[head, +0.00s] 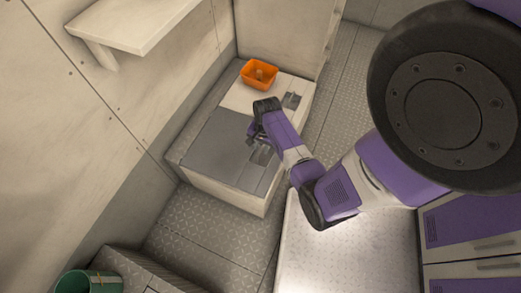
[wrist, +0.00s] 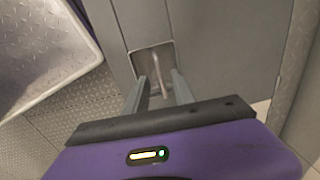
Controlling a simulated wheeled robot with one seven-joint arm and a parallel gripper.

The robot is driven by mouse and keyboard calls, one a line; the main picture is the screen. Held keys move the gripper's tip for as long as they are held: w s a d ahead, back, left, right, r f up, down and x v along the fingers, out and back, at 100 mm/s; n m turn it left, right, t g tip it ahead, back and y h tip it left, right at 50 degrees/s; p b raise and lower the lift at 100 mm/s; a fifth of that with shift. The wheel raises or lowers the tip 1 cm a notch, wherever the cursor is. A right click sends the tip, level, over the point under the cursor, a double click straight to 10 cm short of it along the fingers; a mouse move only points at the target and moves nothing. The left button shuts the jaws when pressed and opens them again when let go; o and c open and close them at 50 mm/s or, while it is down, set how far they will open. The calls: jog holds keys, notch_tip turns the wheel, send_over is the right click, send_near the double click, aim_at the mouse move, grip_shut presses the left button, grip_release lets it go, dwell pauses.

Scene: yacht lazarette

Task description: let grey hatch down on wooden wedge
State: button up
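The grey hatch (head: 215,140) lies flat, looking closed, on top of a low pale locker; it fills much of the wrist view (wrist: 225,50). A recess in it holds a thin metal handle (wrist: 155,66). The recess also shows in the head view, partly behind my gripper (head: 256,142). In the wrist view my gripper (wrist: 157,84) has its two fingers apart, one on each side of the handle, with gaps visible; contact cannot be told. A small tan piece, perhaps the wooden wedge (head: 260,73), sits inside an orange bin.
The orange bin (head: 250,80) stands on the locker's pale rear section, beside a second recessed latch (head: 291,100). A wall shelf (head: 135,20) overhangs at upper left. A green bucket (head: 88,282) is at lower left. Open tread-plate floor (head: 205,230) lies before the locker.

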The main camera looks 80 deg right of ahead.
jog(key=shift+f, duration=1)
grip_shut()
dwell(0.8)
